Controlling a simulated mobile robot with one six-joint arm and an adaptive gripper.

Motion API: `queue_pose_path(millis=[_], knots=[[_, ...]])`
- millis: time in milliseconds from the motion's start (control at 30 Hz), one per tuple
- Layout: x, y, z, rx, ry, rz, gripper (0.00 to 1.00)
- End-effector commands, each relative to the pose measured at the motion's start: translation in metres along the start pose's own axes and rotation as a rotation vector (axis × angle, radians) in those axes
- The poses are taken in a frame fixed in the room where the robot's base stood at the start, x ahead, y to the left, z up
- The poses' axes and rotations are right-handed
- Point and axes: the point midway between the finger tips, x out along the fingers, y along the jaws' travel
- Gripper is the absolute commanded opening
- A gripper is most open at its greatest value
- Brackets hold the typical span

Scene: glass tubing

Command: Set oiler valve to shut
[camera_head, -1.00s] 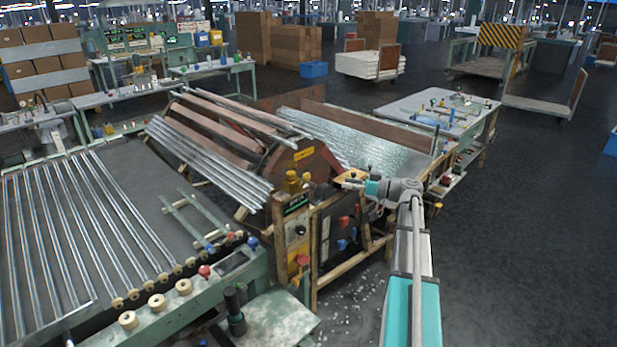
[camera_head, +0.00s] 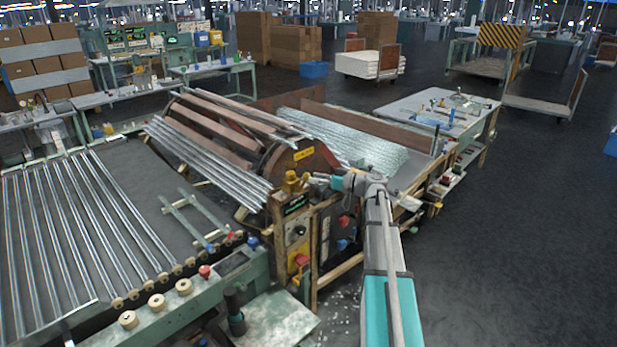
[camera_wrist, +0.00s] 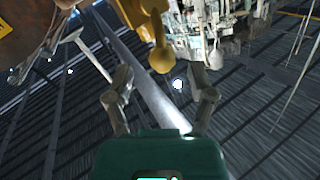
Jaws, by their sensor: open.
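The oiler valve appears to be the yellow fitting (camera_head: 291,182) on top of the wooden-framed control panel. In the wrist view a yellow arm with a rounded knob end (camera_wrist: 160,58) comes down from the top edge. My gripper (camera_head: 315,180) is just right of the yellow fitting. In the wrist view my gripper (camera_wrist: 158,75) is open, with one finger on each side of the knob. I cannot tell whether either finger touches it. The valve's setting cannot be read.
The control panel (camera_head: 299,250) carries red and yellow knobs below the fitting. A rusty drum end (camera_head: 305,165) stands close behind. A roller table (camera_head: 90,230) with glass tubes lies left. The floor (camera_head: 520,230) on the right is clear.

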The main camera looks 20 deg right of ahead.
Motion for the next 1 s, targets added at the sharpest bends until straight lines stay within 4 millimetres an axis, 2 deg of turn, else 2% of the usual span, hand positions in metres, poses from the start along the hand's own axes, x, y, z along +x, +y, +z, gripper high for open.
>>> queue_pose_path(millis=[100, 300, 700, 1000], knots=[[0.016, 0.0, 0.0, 0.0, -0.001, -0.002, 0.71], [0.031, 0.0, 0.0, 0.0, 0.0, 0.0, 0.71], [0.034, 0.0, 0.0, 0.0, 0.0, 0.0, 0.71], [0.034, 0.0, 0.0, 0.0, 0.0, 0.0, 0.15]])
